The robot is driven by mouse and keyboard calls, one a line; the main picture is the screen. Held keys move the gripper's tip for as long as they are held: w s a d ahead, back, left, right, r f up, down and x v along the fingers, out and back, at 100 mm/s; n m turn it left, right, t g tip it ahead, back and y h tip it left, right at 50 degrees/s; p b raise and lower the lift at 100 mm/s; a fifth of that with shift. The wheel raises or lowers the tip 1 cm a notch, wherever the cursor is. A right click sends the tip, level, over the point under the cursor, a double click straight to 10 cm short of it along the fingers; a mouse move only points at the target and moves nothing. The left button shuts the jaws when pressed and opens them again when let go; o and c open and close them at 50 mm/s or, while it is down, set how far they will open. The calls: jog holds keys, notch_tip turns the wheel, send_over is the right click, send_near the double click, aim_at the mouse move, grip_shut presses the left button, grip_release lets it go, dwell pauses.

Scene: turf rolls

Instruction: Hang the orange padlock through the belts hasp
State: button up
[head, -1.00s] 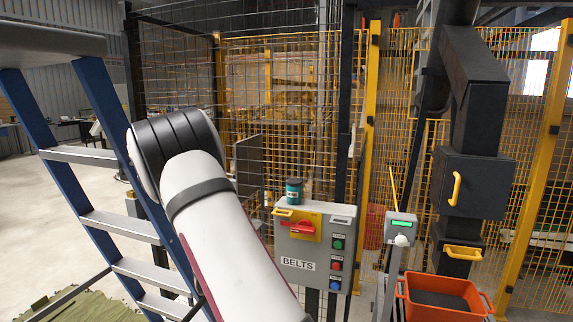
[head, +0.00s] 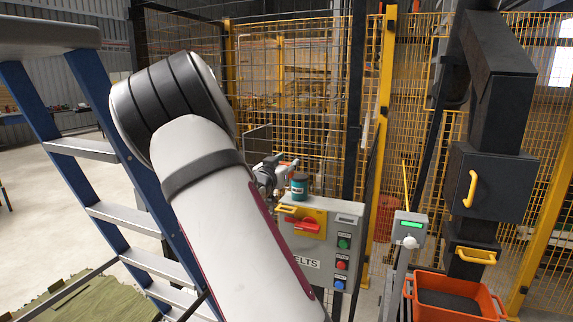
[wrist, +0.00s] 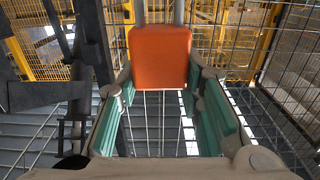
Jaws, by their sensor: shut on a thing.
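The orange padlock (wrist: 160,57) is between the teal-padded fingers of my gripper (wrist: 163,100) in the wrist view, its two metal shackle legs running to the top edge. My gripper is shut on it. I cannot clearly tell which part is the hasp.
Yellow mesh fencing (head: 290,120) is behind. A blue ladder (head: 100,135) stands left. A small panel with a green screen (head: 410,228) and an orange bin (head: 490,303) are right.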

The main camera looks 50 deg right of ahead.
jog(key=shift+a, duration=0.1)
jog(key=shift+f+b, duration=0.65)
jog(key=shift+f, duration=2.25)
jog(key=shift+f+b, duration=0.8)
jog(key=shift+f, duration=1.7)
jog(key=o, duration=1.3)
jog(key=shift+a, duration=0.1)
jog(key=v, duration=1.2)
jog(key=shift+s+f, duration=0.1)
